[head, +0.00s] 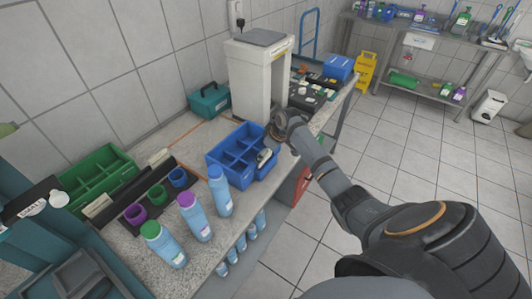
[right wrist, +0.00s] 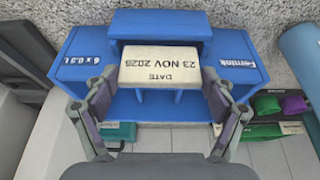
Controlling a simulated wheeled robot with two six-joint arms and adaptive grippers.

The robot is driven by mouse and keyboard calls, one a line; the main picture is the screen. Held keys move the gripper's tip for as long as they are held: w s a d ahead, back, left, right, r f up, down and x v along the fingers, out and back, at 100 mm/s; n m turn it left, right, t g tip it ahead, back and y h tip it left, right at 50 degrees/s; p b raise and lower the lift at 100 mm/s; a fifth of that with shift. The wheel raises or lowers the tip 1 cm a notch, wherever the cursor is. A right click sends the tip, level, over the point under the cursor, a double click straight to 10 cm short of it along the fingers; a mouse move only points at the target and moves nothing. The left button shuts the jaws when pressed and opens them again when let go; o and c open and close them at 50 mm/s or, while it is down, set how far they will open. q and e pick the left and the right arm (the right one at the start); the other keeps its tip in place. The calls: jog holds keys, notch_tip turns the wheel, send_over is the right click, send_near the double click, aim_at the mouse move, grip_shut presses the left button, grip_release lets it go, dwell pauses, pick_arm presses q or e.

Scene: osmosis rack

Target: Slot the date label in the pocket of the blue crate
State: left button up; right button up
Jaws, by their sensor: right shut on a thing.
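The blue crate (head: 229,148) stands on the speckled counter, its compartments facing up. In the right wrist view the crate (right wrist: 85,65) fills the upper middle, with white print on both sides. The date label (right wrist: 160,66) is a cream card reading "DATE 23 NOV 2026", upside down in this view. My right gripper (right wrist: 161,88) is shut on the label, one finger at each side edge. The label overlaps the middle of the crate; whether it touches the pocket I cannot tell. In the head view my right gripper (head: 266,156) is at the crate's right side. My left gripper is out of view.
Blue bottles with green, purple and blue caps (head: 196,218) stand in front of the crate. A green crate (head: 100,178) is at the left, and a teal box (head: 209,101) is behind. A white machine (head: 256,75) stands beyond the crate. Open floor lies right.

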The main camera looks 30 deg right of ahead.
jog(key=shift+r, duration=0.1)
dwell(0.4)
jog(key=o, duration=0.9)
jog(key=v, duration=1.2)
